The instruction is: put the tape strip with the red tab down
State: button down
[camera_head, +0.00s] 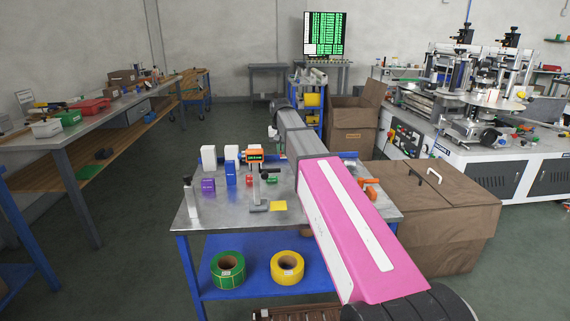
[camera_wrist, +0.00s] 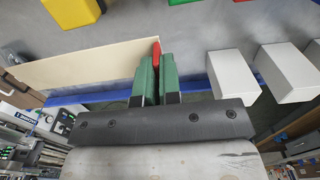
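In the wrist view, my gripper (camera_wrist: 156,62) has green fingers closed together, with a small red tab (camera_wrist: 156,48) between their tips. A wide, flat cream strip (camera_wrist: 85,68) runs left from the red tab and looks held up by it, edge at the fingers. It hangs clear over the grey table top, as far as I can tell. In the head view, my pink arm reaches over the metal table (camera_head: 225,215); my gripper and the strip cannot be made out there.
White blocks (camera_wrist: 232,75) stand right of the fingers in the wrist view. Tape rolls (camera_head: 228,269) sit on the lower shelf.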

send_over(282, 168)
notch_tip(282, 168, down, 6)
jog(key=shift+w+r, duration=0.1)
jog(key=shift+r, duration=0.15)
jog(key=shift+w+f, duration=0.1)
jog(key=shift+f, duration=2.05)
jog(key=shift+f, duration=0.25)
jog(key=c, duration=1.7)
grip_release()
jog(key=o, duration=0.4)
notch_tip(282, 168, up, 13)
jog(key=shift+f, duration=0.2)
